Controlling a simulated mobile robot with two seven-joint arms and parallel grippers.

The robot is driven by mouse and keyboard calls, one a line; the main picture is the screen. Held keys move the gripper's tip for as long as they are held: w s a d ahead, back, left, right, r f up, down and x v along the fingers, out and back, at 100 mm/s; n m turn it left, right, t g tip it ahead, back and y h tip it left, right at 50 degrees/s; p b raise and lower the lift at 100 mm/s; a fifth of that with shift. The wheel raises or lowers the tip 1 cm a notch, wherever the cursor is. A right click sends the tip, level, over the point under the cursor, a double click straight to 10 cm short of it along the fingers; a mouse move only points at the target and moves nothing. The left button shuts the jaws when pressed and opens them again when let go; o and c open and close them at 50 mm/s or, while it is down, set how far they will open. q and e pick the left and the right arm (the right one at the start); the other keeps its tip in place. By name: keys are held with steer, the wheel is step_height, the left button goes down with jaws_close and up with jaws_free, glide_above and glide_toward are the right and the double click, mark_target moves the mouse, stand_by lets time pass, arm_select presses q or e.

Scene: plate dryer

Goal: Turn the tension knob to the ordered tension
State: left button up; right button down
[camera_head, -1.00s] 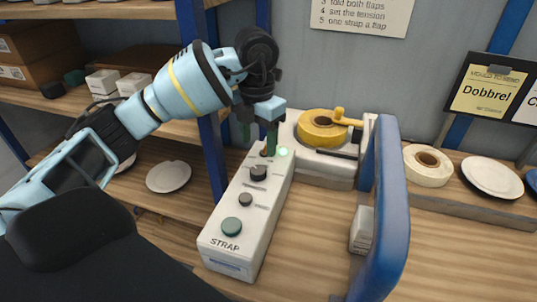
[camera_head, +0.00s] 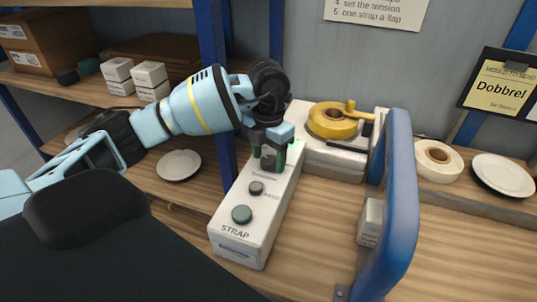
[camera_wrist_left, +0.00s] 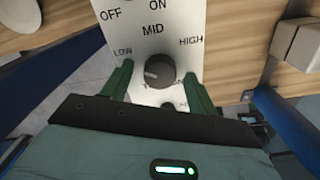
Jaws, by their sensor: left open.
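The tension knob (camera_wrist_left: 159,73) is a round dark knob on the white control box (camera_head: 232,237). The left wrist view shows LOW, MID and HIGH around it, and a pale mark on its left part, seemingly towards the LOW side. My left gripper (camera_wrist_left: 157,87) is open, with one green finger on each side of the knob; I cannot tell whether either touches it. In the head view my left gripper (camera_head: 273,157) is over the box's far half and hides this knob. My right gripper is not in view.
A smaller dark knob (camera_head: 256,188) and a green STRAP button (camera_head: 242,214) sit nearer on the box. A blue bar (camera_head: 400,205) rises to the right. A yellow reel (camera_head: 332,122) is behind. A card (camera_head: 498,90) reads "Dobbrel".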

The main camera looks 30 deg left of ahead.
arm_select(q)
steer(key=c, duration=1)
